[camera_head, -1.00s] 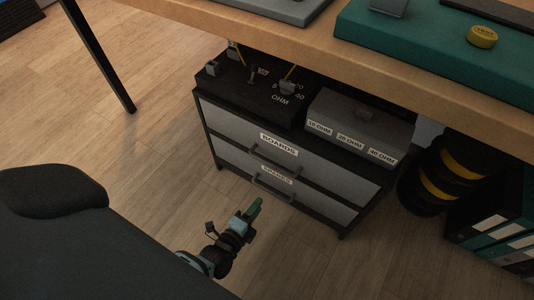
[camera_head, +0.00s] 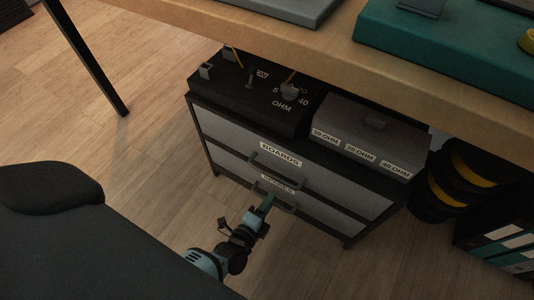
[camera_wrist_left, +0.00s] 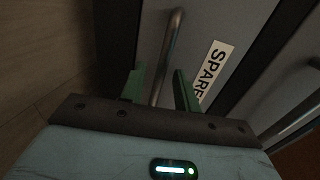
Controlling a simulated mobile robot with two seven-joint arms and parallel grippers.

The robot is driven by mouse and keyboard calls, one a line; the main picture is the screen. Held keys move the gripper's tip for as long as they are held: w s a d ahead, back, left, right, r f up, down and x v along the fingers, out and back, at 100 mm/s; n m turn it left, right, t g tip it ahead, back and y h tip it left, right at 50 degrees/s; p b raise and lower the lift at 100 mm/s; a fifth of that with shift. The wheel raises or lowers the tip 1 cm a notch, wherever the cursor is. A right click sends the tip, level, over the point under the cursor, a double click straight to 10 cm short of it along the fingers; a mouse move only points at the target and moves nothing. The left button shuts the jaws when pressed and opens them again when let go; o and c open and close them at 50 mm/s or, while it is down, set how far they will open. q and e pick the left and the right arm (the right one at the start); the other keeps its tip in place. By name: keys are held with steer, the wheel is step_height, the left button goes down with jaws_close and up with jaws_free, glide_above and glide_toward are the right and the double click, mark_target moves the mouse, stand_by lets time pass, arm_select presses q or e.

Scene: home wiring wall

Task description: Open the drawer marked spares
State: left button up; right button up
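The spares drawer (camera_head: 325,217) is the lower grey drawer of a dark cabinet under the bench, and it looks closed. Its label (camera_head: 278,184) also shows partly in the left wrist view (camera_wrist_left: 214,70). Its bar handle (camera_head: 282,204) shows in the left wrist view as a metal bar (camera_wrist_left: 169,52). My left gripper (camera_head: 267,203) is at this handle. In the left wrist view its green fingers (camera_wrist_left: 160,88) are apart, with the end of the bar between them; I cannot tell whether they touch it. My right gripper is not in view.
The boards drawer (camera_head: 232,137), with its own handle, is directly above. An ohm box (camera_head: 240,100) and a grey resistor case (camera_head: 350,122) stand on the cabinet. The bench top (camera_head: 330,60) overhangs it. Cable spools and binders (camera_head: 505,240) stand right; open floor (camera_head: 110,150) lies left.

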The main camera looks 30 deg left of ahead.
arm_select(q)
jaws_close()
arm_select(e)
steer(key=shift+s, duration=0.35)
arm_select(q)
steer(key=shift+s, duration=0.1)
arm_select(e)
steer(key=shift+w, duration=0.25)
